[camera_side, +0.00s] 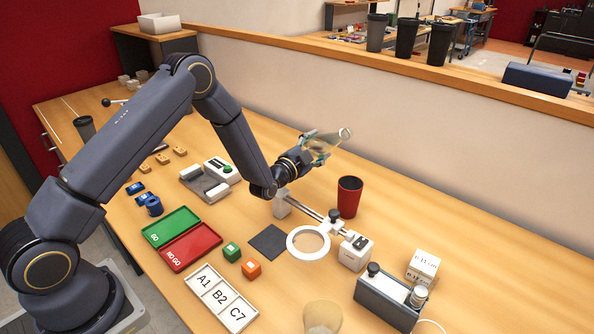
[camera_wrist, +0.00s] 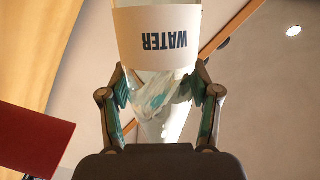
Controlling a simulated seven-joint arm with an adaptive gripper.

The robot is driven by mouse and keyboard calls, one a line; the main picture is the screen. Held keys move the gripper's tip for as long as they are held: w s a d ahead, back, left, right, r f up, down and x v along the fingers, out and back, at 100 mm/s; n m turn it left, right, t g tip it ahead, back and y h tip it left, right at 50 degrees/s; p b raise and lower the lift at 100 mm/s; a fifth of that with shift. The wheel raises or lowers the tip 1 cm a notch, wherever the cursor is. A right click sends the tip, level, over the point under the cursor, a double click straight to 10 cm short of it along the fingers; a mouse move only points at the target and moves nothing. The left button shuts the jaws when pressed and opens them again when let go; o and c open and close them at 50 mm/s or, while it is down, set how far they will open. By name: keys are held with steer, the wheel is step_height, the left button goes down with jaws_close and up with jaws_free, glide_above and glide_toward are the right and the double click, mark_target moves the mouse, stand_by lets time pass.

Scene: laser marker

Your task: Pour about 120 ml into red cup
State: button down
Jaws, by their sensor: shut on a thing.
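The red cup (camera_side: 349,200) stands upright on the table, with a dark inside. A red shape at the left edge of the wrist view (camera_wrist: 32,138) looks like its side. My gripper (camera_side: 318,149) is shut on a clear bottle (camera_side: 334,137) above and slightly left of the cup. The bottle is tilted far over, close to level, with its round end to the right. I see no clear stream, and the level in the cup is hidden.
A clear cup (camera_side: 322,317) is at the front edge. A grey device (camera_side: 388,297) and a white box (camera_side: 423,267) sit at the right. Green (camera_side: 171,226) and red (camera_side: 191,247) trays lie at the left.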

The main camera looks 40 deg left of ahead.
steer(key=shift+w+a+r+m, duration=0.1)
steer(key=shift+a+r+m, duration=0.15)
steer(key=shift+m, duration=0.15)
steer(key=shift+w+a+f+m+t, duration=0.1)
steer(key=shift+a+f+m+t, duration=0.3)
steer(key=shift+m, duration=0.5)
steer(key=shift+a+r+m, duration=0.4)
steer(key=shift+r+m, duration=0.2)
steer(key=shift+m, duration=0.4)
steer(key=shift+d+f+m+t+h, duration=0.3)
steer(key=shift+f+m, duration=0.15)
steer(key=shift+m, duration=0.35)
steer(key=shift+r+m, duration=0.2)
steer(key=shift+m, duration=0.6)
steer(key=shift+w+a+r, duration=0.1)
steer(key=shift+a, duration=0.4)
steer(key=shift+a+r+m+t+h, duration=0.2)
steer(key=shift+a+m+t+h, duration=0.15)
steer(key=shift+m, duration=0.55)
steer(key=shift+a, duration=0.1)
